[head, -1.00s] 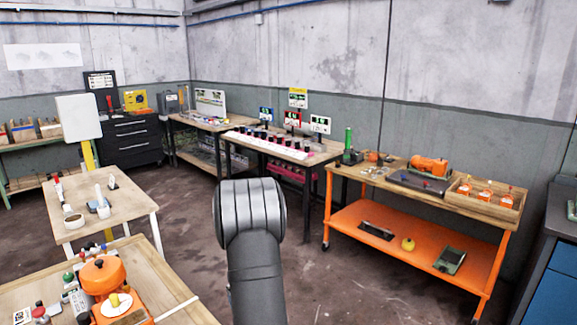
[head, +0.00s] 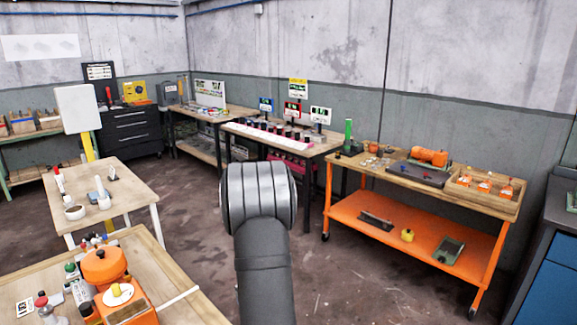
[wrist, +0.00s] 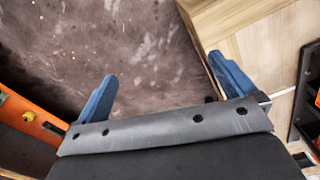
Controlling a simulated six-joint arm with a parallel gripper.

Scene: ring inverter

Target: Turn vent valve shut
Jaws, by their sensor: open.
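I cannot pick out the vent valve for certain in either view. An orange device (head: 104,265) with a pale yellow knob (head: 119,293) stands on the near wooden bench at the lower left of the head view. I cannot tell whether this knob is the valve. My gripper (wrist: 162,68) shows in the wrist view with its two blue fingers wide apart and nothing between them. Bare floor and the edge of a wooden surface lie beyond the fingers. In the head view only my dark arm link shows; the gripper itself is hidden.
Small bottles (head: 73,270) crowd beside the orange device. A wooden table (head: 130,185) stands behind it. An orange cart (head: 425,238) is at the right, with a wooden crate (head: 484,204) on top. The wrist view shows a wooden surface (wrist: 265,50) at upper right. Open floor lies between the benches.

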